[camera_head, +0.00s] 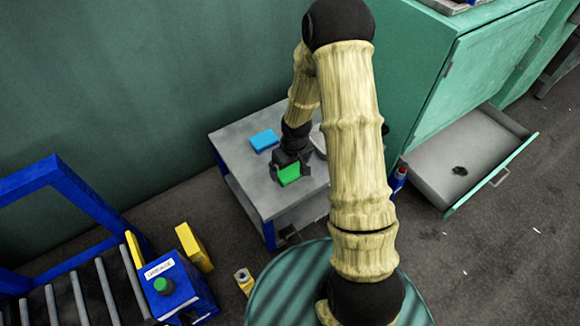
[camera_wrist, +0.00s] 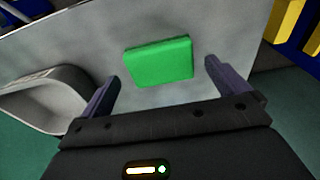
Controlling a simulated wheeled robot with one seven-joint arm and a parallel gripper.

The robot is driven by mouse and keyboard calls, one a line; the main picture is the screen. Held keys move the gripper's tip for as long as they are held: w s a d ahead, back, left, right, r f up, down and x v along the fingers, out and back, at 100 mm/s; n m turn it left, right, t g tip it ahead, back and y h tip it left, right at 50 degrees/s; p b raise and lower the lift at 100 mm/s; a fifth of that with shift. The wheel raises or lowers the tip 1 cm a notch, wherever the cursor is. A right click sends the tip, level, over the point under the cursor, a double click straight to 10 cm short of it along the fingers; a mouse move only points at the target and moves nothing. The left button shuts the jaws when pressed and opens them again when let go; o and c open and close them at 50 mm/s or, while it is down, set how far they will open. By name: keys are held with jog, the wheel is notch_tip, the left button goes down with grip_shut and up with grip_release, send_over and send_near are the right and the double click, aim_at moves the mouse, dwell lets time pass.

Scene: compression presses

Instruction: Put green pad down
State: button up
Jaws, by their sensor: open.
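The green pad (camera_head: 289,175) is at the front part of the small grey table (camera_head: 240,139), partly hidden by my gripper (camera_head: 290,163). In the wrist view the green pad (camera_wrist: 158,61) appears flat against the grey tabletop (camera_wrist: 215,35), between and beyond my two fingertips. My gripper (camera_wrist: 162,78) is open, with a finger on each side of the pad and a visible gap to each. I cannot tell from these views exactly how high the fingertips are above the tabletop.
A blue pad (camera_head: 264,140) lies at the table's back. A pale rounded dish (camera_wrist: 45,100) is beside the green pad. A green cabinet with an open drawer (camera_head: 460,160) stands at the right. A roller conveyor (camera_head: 80,295), blue button box (camera_head: 178,290) and yellow block (camera_head: 194,247) are at lower left.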

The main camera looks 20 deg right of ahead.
aim_at(293, 175)
notch_tip(293, 175, up, 10)
jog(key=s+p, duration=0.1)
jog(key=p, duration=0.2)
jog(key=shift+d+f, duration=0.15)
jog(key=shift+f, duration=0.05)
jog(key=s+r+m+t, duration=0.1)
jog(key=s+r+m, duration=0.2)
jog(key=s+r, duration=0.9)
notch_tip(293, 175, up, 2)
jog(key=shift+s+a+r+m, duration=0.15)
jog(key=shift+s+a+m, duration=0.15)
jog(key=shift+s, duration=0.1)
jog(key=shift+r, duration=0.1)
